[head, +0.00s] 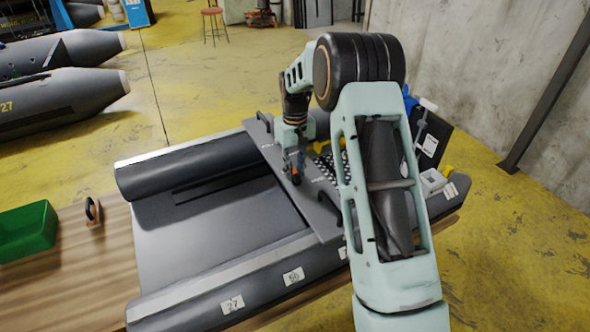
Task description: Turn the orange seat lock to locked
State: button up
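A grey seat board (258,150) lies across the dark inflatable boat (215,225) on the workbench. My gripper (296,178) points down at the right part of the seat board, close to its surface. A small orange-red spot (302,156) shows beside the gripper; I cannot tell whether it is the seat lock or part of the gripper. The lock's position cannot be made out, as my gripper and arm cover much of that area. The fingers are too small and dark to tell whether they are open or shut, or touching anything.
A green bin (27,230) and a small brown-and-black object (93,211) stand on the wooden bench (60,270) at left. Black handles are on the seat board. A black panel (430,140) and a pale box (432,181) are behind my arm. Grey boats lie at far left.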

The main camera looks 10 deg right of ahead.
aim_at(295, 172)
jog(key=shift+o, duration=0.9)
notch_tip(295, 172, up, 12)
